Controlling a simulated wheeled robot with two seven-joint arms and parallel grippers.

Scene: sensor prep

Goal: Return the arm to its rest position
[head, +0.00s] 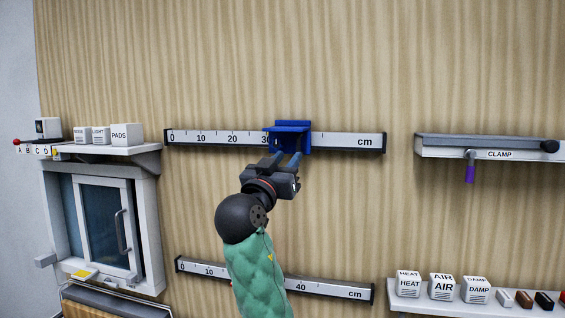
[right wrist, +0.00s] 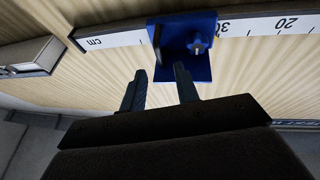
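My right arm, in a green sleeve, reaches up to the wall in the head view. My right gripper (head: 286,158) is just below a blue slider bracket (head: 292,127) on the upper ruler rail (head: 204,138). In the right wrist view the two dark fingers of the right gripper (right wrist: 159,70) stand apart with nothing between them. There the blue bracket (right wrist: 203,66) with its small knob (right wrist: 197,43) is just beyond the fingertips; I cannot tell whether one finger touches it. My left gripper is not in view.
A lower ruler rail (head: 328,288) runs behind my arm. A clamp shelf (head: 440,150) with a purple-tipped part is at right. A shelf with labelled blocks (head: 440,287) is at lower right. A small window cabinet (head: 107,232) under another shelf stands at left. Bare wall lies between.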

